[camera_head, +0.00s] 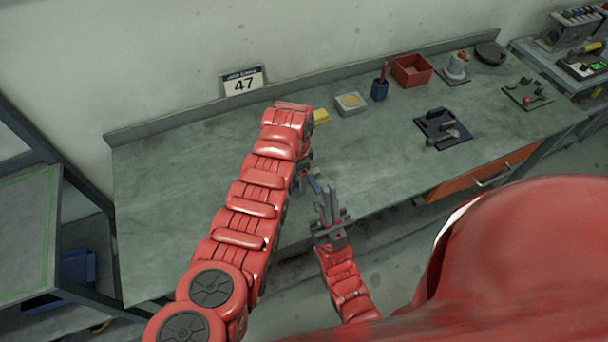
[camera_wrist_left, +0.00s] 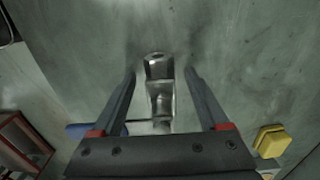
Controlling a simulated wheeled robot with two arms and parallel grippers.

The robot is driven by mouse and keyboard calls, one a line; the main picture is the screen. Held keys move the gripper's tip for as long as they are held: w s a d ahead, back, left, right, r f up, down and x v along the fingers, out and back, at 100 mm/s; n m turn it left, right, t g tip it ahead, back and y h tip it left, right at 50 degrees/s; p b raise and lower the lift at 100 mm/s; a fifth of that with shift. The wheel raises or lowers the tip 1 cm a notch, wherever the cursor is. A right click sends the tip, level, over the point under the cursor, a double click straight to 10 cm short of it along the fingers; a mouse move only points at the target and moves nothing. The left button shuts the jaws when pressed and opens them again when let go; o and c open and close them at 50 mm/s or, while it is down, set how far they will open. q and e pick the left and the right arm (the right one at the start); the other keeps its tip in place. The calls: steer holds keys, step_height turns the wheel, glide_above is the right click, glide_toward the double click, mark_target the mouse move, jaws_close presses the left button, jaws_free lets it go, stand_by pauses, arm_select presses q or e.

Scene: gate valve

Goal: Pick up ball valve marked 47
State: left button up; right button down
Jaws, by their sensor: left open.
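A metal valve body (camera_wrist_left: 158,92) lies on the bench between the two fingers of my left gripper (camera_wrist_left: 160,82) in the left wrist view. The fingers are open, one on each side, with gaps to the metal. A blue handle (camera_wrist_left: 84,130) shows to the left, partly behind the gripper. No number shows on the valve. My right gripper (camera_head: 328,196) points up near the bench's front edge; its finger gap is unclear.
A card reading 47 (camera_head: 243,80) stands at the back of the bench (camera_head: 170,190). A yellow block (camera_head: 321,117) lies near my left wrist. A blue holder (camera_head: 380,88), red bin (camera_head: 412,70) and black tray (camera_head: 443,128) stand to the right. The bench's left part is clear.

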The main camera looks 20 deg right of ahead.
arm_select(q)
jaws_close()
stand_by(0.4)
stand_by(1.0)
